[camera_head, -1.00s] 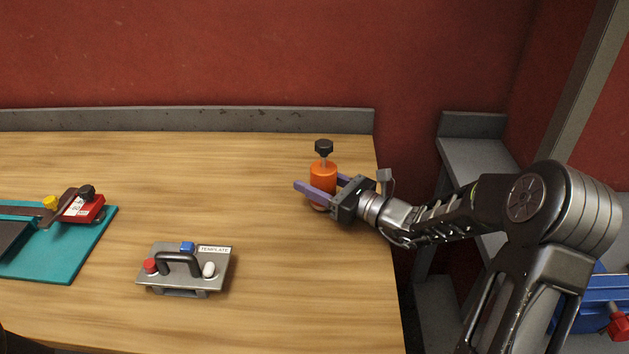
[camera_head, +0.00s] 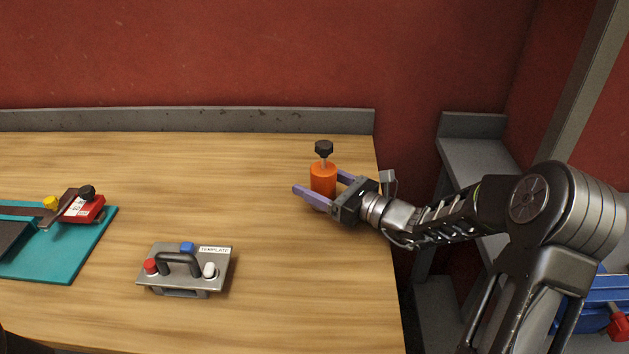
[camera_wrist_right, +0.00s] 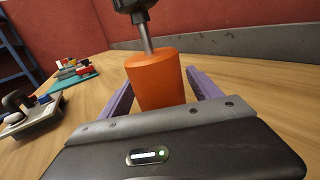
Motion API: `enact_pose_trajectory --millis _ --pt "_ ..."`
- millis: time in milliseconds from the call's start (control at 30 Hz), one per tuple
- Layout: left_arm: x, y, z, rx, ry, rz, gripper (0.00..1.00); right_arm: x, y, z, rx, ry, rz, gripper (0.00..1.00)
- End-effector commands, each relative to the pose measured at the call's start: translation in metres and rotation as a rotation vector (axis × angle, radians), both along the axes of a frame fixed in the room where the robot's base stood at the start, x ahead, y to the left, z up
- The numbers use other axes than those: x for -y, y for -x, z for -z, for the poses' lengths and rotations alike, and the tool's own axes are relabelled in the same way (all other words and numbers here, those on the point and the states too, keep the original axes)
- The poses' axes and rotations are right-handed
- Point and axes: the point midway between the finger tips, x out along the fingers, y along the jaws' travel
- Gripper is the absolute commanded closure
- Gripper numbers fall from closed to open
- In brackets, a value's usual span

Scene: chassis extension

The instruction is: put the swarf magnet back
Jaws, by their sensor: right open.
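The swarf magnet appears to be the orange cylinder (camera_head: 323,177) with a metal stem and black knob, upright near the bench's right end. My right gripper (camera_head: 322,183) is open around it, one finger on each side. The near finger hides the cylinder's lower part in the head view. In the right wrist view the orange cylinder (camera_wrist_right: 157,82) stands between the two spread purple fingers, with visible room beside the right one. Its base is hidden there by the gripper body. My left gripper is not in view.
A grey template plate (camera_head: 215,267) with a black handle and coloured knobs lies on the wooden bench (camera_head: 120,165). A teal mat (camera_head: 62,265) with a red clamp-like item (camera_head: 88,209) is at left. A grey ledge (camera_head: 200,119) runs along the back. The bench middle is clear.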

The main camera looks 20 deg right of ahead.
Motion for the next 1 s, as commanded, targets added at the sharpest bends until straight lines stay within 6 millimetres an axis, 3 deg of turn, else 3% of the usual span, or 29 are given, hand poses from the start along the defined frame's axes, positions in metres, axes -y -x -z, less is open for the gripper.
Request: enact_pose_trajectory --millis 533,700,1000 --pt "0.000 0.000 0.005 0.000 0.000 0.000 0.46 0.052 0.086 0.001 0.000 0.001 0.003 0.27" --pt "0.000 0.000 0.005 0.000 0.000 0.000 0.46 0.057 0.097 0.000 0.000 0.000 0.000 0.27" --pt "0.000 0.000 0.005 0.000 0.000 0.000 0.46 0.057 0.098 0.000 0.000 0.000 0.000 0.27"
